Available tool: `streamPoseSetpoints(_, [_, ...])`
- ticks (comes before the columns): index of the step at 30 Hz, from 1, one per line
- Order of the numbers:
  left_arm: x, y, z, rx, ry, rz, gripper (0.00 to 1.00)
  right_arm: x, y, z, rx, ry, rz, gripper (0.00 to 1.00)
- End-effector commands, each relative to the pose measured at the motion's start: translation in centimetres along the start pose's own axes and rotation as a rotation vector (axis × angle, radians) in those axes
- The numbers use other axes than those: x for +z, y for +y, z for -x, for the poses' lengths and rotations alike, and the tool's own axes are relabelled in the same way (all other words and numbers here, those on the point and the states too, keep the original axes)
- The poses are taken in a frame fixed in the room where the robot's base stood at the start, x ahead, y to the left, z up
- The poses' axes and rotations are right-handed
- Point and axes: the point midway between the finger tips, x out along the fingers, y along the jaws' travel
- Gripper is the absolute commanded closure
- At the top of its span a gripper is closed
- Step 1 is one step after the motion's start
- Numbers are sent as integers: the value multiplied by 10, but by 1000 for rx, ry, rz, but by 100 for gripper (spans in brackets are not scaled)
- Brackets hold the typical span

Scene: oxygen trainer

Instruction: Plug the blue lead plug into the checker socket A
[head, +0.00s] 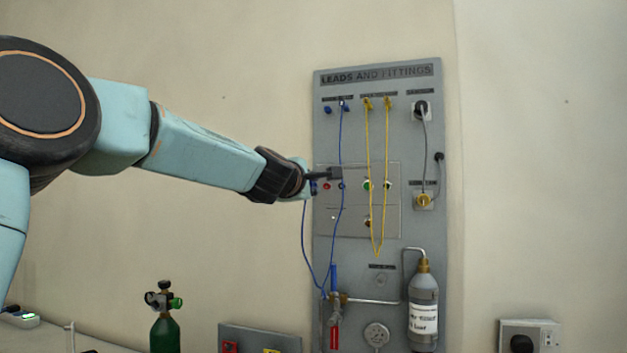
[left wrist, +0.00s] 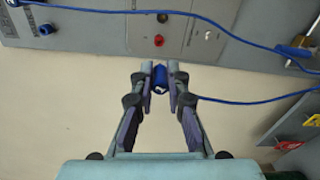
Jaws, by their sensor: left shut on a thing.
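My left gripper (head: 322,176) is shut on the blue lead plug (left wrist: 160,78), which sits between its fingertips in the left wrist view (left wrist: 160,75). The plug also shows, small and partly hidden, in the head view (head: 313,187). It is apart from any socket that I can make out. The checker panel (head: 350,230) is on the grey board, just right of the gripper. Its row holds a red round fitting (head: 326,186), a dark one (head: 341,186) and a green one (head: 367,185). I cannot read which is socket A. My right gripper is out of view.
The blue lead (head: 304,235) hangs in a loop from the plug. Another blue plug (head: 344,105) is at the board's top, beside yellow leads (head: 378,245). A grey cylinder (head: 423,310) and a green cylinder (head: 164,332) stand below. Bare wall lies left of the board.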

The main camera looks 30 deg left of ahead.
Motion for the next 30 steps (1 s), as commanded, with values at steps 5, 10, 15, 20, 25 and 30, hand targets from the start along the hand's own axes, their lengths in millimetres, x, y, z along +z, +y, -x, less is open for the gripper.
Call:
streamPoseSetpoints(5, [-2,0,-2,1,5,1,100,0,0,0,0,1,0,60])
streamPoseSetpoints(10, [-3,0,-2,2,6,2,100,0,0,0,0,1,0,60])
streamPoseSetpoints(15, [-3,-1,-3,12,7,25,100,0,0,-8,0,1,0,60])
streamPoseSetpoints(20, [-3,1,-13,16,8,39,100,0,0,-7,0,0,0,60])
streamPoseSetpoints(25, [-2,2,-28,16,7,39,100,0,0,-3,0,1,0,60])
streamPoseSetpoints(30, [-2,2,-42,16,7,39,100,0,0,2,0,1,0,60])
